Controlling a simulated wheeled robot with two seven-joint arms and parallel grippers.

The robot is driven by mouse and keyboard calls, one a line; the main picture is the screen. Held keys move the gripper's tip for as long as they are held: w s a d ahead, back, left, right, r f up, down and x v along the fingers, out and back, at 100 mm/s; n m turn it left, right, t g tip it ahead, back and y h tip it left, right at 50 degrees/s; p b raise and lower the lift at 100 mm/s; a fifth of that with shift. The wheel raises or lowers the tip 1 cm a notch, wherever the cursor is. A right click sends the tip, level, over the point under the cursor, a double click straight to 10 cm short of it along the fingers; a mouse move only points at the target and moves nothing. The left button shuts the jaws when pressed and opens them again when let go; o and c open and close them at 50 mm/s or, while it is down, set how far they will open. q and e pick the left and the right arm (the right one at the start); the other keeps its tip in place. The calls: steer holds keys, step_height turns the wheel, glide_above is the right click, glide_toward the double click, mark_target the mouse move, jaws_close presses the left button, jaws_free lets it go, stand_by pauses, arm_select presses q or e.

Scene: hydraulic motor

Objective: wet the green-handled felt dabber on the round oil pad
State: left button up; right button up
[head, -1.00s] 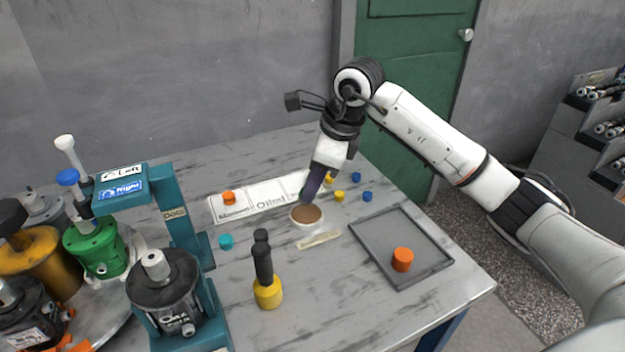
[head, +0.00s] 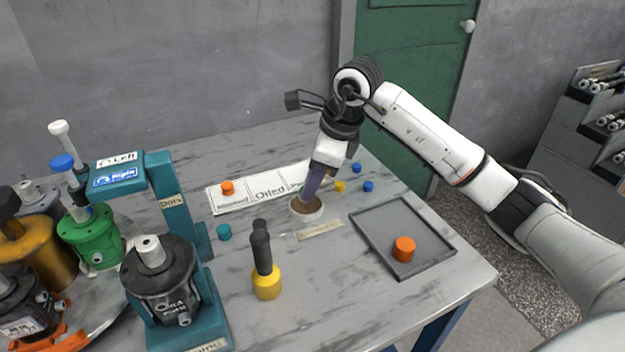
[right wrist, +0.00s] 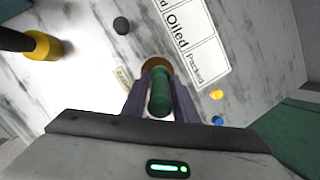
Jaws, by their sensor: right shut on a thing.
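The round oil pad (head: 298,208), a brown disc in a pale rim, lies on the table; it also shows in the right wrist view (right wrist: 150,66). My right gripper (head: 311,192) points down over the pad. In the right wrist view my right gripper (right wrist: 160,100) is shut on the green handle of the dabber (right wrist: 160,92). The handle's far end is over the pad. The felt tip is hidden, so I cannot tell whether it touches the pad. In the head view the fingers hide the dabber. My left gripper is not in view.
A grey tray (head: 372,236) with an orange plug (head: 404,249) lies right of the pad. A yellow-and-black tool (head: 266,281) stands in front. A white labelled strip (head: 252,202) lies behind. A teal stand (head: 171,205) and motors are at left. Small blue and yellow plugs lie beyond.

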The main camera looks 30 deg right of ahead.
steer(key=shift+f+b, duration=0.45)
steer(key=shift+f, duration=0.25)
stand_by(1.2)
steer(key=shift+r, duration=0.1)
steer(key=shift+r+p, duration=2.6)
steer(key=shift+r, duration=0.9)
